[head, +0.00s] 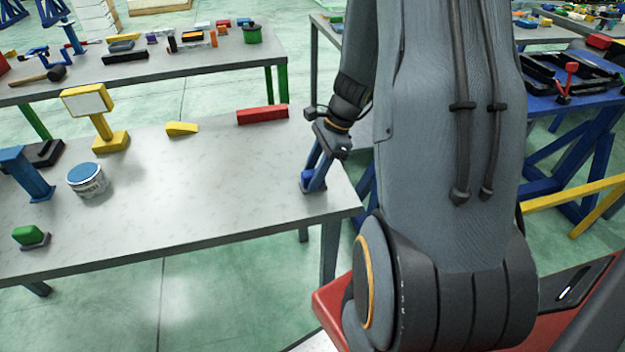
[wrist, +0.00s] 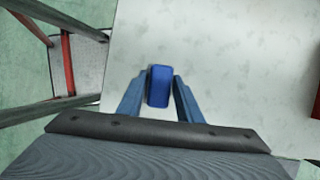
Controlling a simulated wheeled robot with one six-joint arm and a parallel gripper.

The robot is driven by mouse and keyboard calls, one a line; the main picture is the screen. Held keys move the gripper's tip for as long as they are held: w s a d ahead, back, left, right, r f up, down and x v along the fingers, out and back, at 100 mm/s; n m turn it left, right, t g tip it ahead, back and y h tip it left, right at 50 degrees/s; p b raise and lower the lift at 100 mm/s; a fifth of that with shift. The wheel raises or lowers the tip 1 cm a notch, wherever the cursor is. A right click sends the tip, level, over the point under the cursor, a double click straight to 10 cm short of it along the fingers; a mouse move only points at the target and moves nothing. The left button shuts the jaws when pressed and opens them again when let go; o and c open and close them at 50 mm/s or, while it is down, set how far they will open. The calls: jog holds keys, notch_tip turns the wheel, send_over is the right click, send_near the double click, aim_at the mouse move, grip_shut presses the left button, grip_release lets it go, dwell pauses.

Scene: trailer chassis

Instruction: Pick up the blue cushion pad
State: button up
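The blue cushion pad (wrist: 159,86) is a small rounded block on the light grey tabletop near its edge. In the wrist view it lies between the two blue fingers of my gripper (wrist: 160,88), one on each side. The fingers look apart, with narrow gaps beside the pad. In the head view my gripper (head: 314,178) reaches down to the right end of the near table, and the pad (head: 307,176) shows partly behind a finger. The pad's underside is hidden.
The near table (head: 200,215) also holds a red block (head: 262,115), a yellow wedge (head: 182,129), a yellow stand (head: 103,120), a blue-lidded tin (head: 87,179), a blue stand (head: 26,174) and a green-topped pad (head: 30,236). Its middle is clear. More cluttered tables stand behind and right.

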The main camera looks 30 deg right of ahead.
aim_at(313, 172)
grip_shut()
jog(key=shift+r, duration=0.15)
notch_tip(313, 172, up, 10)
jog(key=shift+f+b, duration=0.1)
jog(key=shift+b, duration=0.7)
